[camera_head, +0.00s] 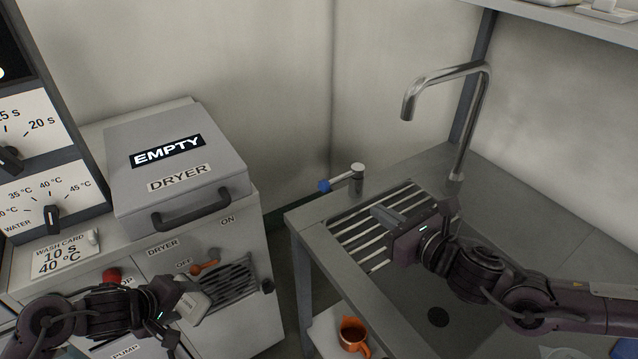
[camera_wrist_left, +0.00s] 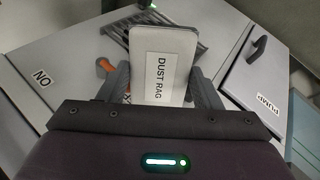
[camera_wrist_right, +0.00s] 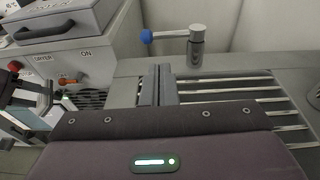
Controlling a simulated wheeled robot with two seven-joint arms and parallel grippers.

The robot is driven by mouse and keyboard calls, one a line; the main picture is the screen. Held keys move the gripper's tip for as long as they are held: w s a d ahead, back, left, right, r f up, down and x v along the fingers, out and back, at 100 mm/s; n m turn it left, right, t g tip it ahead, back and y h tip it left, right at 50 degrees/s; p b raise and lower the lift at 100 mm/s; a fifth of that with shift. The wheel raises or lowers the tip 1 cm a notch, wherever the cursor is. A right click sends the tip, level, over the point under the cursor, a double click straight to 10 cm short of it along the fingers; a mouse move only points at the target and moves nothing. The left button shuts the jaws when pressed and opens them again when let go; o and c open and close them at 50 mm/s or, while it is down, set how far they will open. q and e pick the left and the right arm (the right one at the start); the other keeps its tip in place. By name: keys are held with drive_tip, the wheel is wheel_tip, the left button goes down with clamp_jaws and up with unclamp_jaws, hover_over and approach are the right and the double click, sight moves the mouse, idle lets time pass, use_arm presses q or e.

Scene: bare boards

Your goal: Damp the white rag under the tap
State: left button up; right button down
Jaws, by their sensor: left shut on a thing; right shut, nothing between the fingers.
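My left gripper (camera_head: 176,311) is shut on a flat white rag (camera_head: 193,305), low in front of the dryer's front panel. In the left wrist view the rag (camera_wrist_left: 160,62) carries a label reading "DUST RAG" and stands between the fingers. The chrome tap (camera_head: 484,110) rises behind the sink, and its spout hangs over the slatted grate. A short valve post with a blue-ended lever (camera_head: 340,181) stands at the sink's back left corner. My right gripper (camera_head: 385,214) is shut and empty above the grate, in front of the valve, which also shows in the right wrist view (camera_wrist_right: 196,48).
The slatted grate (camera_head: 375,222) lies in the steel sink counter (camera_head: 302,222). The dryer (camera_head: 180,160), lid down and marked "EMPTY", stands left. An orange mug (camera_head: 352,338) sits on a low shelf. A gap separates dryer and sink. A wall shelf (camera_head: 570,18) overhangs the right.

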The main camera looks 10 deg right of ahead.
sight(335, 181)
use_arm(q)
wheel_tip(335, 181, up, 3)
drive_tip(key=p, duration=0.3)
use_arm(e)
drive_tip(key=x, duration=1.2)
drive_tip(key=shift+w, duration=0.15)
use_arm(q)
drive_tip(key=shift+f+b, duration=0.5)
drive_tip(key=shift+b, duration=0.1)
drive_tip(key=shift+s+d+f+b, duration=0.1)
drive_tip(key=shift+f+b, duration=0.05)
drive_tip(key=shift+b, duration=0.15)
use_arm(e)
drive_tip(key=shift+w+a+f, duration=0.15)
drive_tip(key=shift+w, duration=0.15)
use_arm(q)
drive_tip(key=shift+s, duration=0.1)
use_arm(e)
drive_tip(key=shift+s+r, duration=0.1)
drive_tip(key=shift+r, duration=0.1)
